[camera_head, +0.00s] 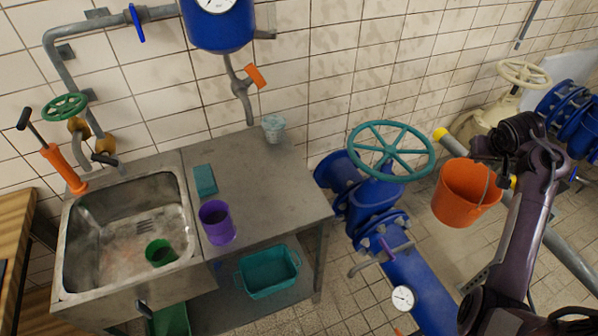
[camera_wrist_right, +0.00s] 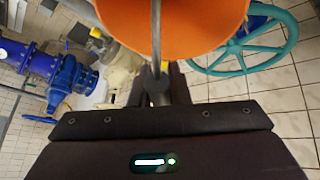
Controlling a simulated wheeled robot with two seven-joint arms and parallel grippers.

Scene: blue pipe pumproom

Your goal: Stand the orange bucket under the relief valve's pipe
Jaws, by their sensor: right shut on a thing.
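The orange bucket (camera_head: 463,196) hangs in the air right of the large teal handwheel, mouth up. My right gripper (camera_head: 503,180) is shut on its thin handle. In the right wrist view, the bucket (camera_wrist_right: 180,25) fills the top, and its handle runs down into the gripper (camera_wrist_right: 157,85). A grey pipe with a yellow end (camera_head: 441,134) shows just behind and above the bucket, partly hidden by my arm. I cannot tell for sure whether it is the relief valve's pipe. My left gripper is not in view.
The teal handwheel (camera_head: 390,150) on a blue pipe (camera_head: 412,275) stands close left of the bucket. A cream valve (camera_head: 497,118) stands behind my arm. Tiled floor (camera_head: 350,288) shows around the pipes. The steel sink bench (camera_head: 265,185) with a purple cup (camera_head: 217,222) is farther left.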

